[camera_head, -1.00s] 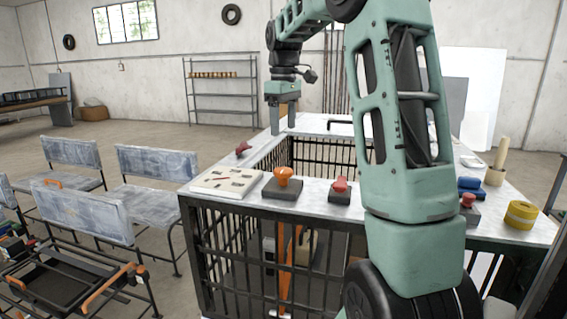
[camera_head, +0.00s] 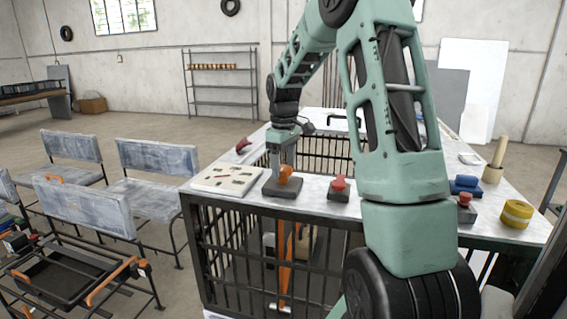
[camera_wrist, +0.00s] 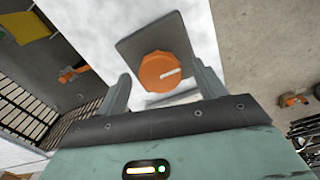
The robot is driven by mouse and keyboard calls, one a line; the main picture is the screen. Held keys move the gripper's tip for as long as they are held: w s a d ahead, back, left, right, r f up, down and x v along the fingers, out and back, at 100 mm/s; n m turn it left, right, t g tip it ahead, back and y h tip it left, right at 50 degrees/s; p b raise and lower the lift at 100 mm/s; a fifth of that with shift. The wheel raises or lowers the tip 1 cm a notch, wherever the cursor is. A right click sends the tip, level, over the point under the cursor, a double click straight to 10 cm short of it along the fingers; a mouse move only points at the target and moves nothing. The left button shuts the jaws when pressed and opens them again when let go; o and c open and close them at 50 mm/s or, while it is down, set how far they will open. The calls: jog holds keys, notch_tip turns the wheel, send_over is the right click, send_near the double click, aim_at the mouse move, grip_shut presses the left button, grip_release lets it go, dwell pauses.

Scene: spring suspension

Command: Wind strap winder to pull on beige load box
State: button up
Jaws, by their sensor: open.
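An orange knob with a pale pointer mark on a dark square base, apparently the strap winder (camera_head: 284,175), sits on the near-left part of the bench top. In the wrist view the knob (camera_wrist: 166,72) lies between my fingertips. My gripper (camera_head: 283,166) is open and points down over the knob, its fingers one on each side. I cannot tell whether they touch it. An orange strap (camera_head: 284,258) hangs upright inside the barred cage under the bench. A beige box (camera_head: 305,247), apparently the load box, is partly hidden behind the bars and strap.
A pale board with dark slots (camera_head: 226,179) lies left of the winder. A red knob (camera_head: 339,186) stands to its right. A blue item (camera_head: 466,186) and yellow tape roll (camera_head: 516,213) lie at the bench's right. Chairs (camera_head: 85,208) stand at left.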

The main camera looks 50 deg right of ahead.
jog(key=c, duration=1)
jog(key=shift+m, duration=0.4)
jog(key=shift+m, duration=3)
jog(key=o, duration=1)
jog(key=shift+r, duration=0.1)
